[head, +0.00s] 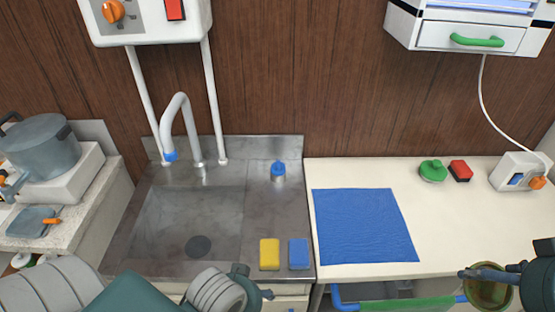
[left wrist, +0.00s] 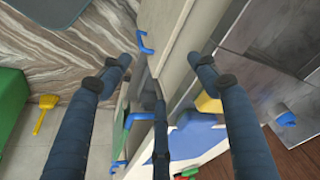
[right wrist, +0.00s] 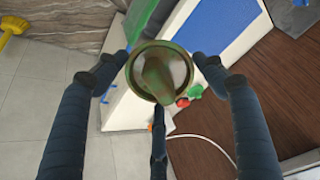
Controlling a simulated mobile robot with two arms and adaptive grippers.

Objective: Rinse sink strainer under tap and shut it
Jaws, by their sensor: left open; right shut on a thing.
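The sink strainer (head: 489,291), a round olive-brown cup with a rim, is in my right gripper (head: 478,274), in front of the counter's right part. The right wrist view shows its rim and central stem (right wrist: 160,75) between the shut fingers. The steel sink (head: 170,225) has a dark round drain (head: 198,246) at its bottom. The white gooseneck tap (head: 181,98) has a blue tip (head: 170,156); no water stream shows. My left gripper (head: 256,283) is open and empty at the sink's front edge; its spread fingers also show in the left wrist view (left wrist: 163,65).
A yellow sponge (head: 269,253) and a blue sponge (head: 299,253) lie at the sink's front right. A blue-capped item (head: 278,170) stands behind them. A blue cloth (head: 363,226) covers part of the counter (head: 435,225). A grey pot (head: 40,147) stands left.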

